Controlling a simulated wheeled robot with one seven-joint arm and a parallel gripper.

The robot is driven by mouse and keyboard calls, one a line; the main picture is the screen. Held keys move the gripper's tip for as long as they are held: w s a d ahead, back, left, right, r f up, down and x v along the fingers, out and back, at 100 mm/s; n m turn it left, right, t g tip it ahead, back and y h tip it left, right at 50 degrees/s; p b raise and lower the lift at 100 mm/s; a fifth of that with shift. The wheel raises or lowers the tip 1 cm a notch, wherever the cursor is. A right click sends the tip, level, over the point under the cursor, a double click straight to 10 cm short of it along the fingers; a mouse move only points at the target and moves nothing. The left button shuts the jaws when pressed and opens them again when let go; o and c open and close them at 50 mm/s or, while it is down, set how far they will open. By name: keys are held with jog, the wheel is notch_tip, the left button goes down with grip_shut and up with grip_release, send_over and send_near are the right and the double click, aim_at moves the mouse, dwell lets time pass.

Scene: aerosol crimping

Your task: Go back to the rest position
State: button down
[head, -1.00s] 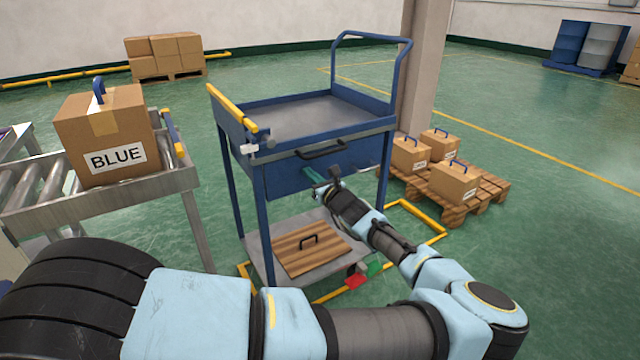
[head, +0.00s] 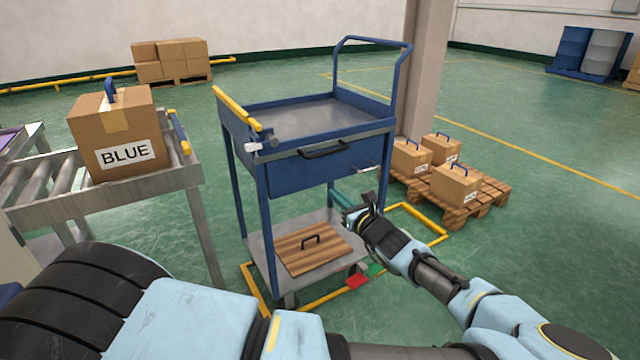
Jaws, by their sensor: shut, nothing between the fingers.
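My gripper (head: 345,201) is in the head view, right of the middle, on the end of my light blue and black arm. It is shut and holds nothing. It is small in the picture, with teal fingers pointing up and left. It appears in front of the blue cart (head: 268,195), below the drawer (head: 315,168) and near the cart's right legs. I cannot tell whether it touches the cart. The drawer has a black handle (head: 324,149) and looks closed.
A wooden panel with a black handle (head: 300,262) lies on the cart's lower shelf. A box marked BLUE (head: 115,130) stands on the roller conveyor (head: 180,180) at left. A pallet (head: 470,207) with boxes stands right of the cart. Green floor (head: 560,260) is clear at right.

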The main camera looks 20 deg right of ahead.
jog(key=s+a+f+n+g+y+p, duration=0.1)
jog(key=s+a+n+g+y+p, duration=0.15)
jog(key=a+n+g, duration=0.8)
jog(key=s+a+n+g+y+p, duration=0.1)
jog(key=a+n+g+y+p, duration=0.3)
jog(key=a, duration=1.1)
jog(key=s+a+r+n+h+p, duration=0.1)
jog(key=s+a+r+n+h, duration=0.1)
jog(key=r+n, duration=0.4)
jog(key=s+a+r+n+g+h+p, duration=0.1)
jog(key=s+a+r+n+h+p, duration=0.1)
jog(key=r, duration=0.8)
jog(key=s+a+r+n+h+p, duration=0.2)
jog(key=s+r+n+h, duration=0.3)
jog(key=r+n, duration=0.3)
jog(key=shift+s+a+r+n+h, duration=0.25)
jog(key=shift+a+r+n+h, duration=0.15)
jog(key=shift+a+n+h, duration=0.45)
jog(key=shift+g, duration=0.25)
